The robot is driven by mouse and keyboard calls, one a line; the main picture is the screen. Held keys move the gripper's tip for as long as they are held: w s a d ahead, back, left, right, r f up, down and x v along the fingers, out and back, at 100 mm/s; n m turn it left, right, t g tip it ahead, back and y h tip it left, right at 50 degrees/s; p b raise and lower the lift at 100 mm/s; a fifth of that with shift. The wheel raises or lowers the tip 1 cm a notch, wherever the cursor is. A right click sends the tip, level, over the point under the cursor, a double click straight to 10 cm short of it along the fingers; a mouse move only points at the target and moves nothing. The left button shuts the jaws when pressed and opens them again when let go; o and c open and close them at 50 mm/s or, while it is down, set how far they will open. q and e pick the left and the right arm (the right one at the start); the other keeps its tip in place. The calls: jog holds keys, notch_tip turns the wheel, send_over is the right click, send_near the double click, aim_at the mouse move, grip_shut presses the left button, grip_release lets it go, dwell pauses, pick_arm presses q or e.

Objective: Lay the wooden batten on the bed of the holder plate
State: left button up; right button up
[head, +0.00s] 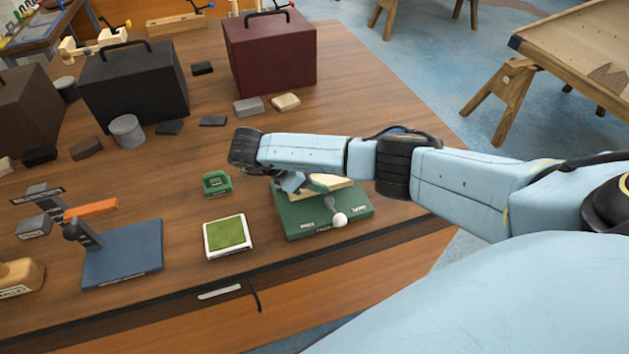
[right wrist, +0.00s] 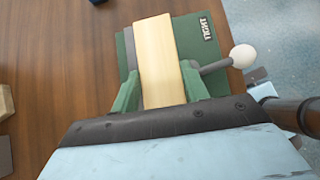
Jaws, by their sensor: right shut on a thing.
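The holder plate (head: 300,223) is a green board with a lever ending in a white ball, near the table's front edge. It also shows in the right wrist view (right wrist: 200,60), with a grey strip on its left side. The pale wooden batten (right wrist: 158,50) is above or on the plate's bed, roughly lined up with it; I cannot tell whether it touches. My right gripper (right wrist: 160,88) is shut on the batten's near end, one finger on each side. In the head view the gripper is partly hidden by my arm. My left gripper is out of view.
A white-framed green pad (head: 229,235) and a small green block (head: 216,183) are left of the plate. A blue plate with an orange-handled clamp (head: 122,254) stands farther left. A dark red case (head: 270,55) and a black case (head: 134,85) stand behind.

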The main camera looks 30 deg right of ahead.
jog(key=shift+r, duration=0.1)
jog(key=shift+f+b, duration=0.5)
jog(key=shift+f, duration=0.1)
jog(key=o, duration=1.1)
jog(key=shift+r+p, duration=0.2)
jog(key=shift+p, duration=0.1)
jog(key=shift+d+r+p+v, duration=0.1)
jog(key=shift+p+v, duration=1.2)
jog(key=shift+v, duration=1.85)
jog(key=shift+d+r+p+v, duration=0.1)
jog(key=shift+p+v, duration=1.2)
jog(key=shift+v, duration=1.85)
jog(key=shift+s, duration=0.1)
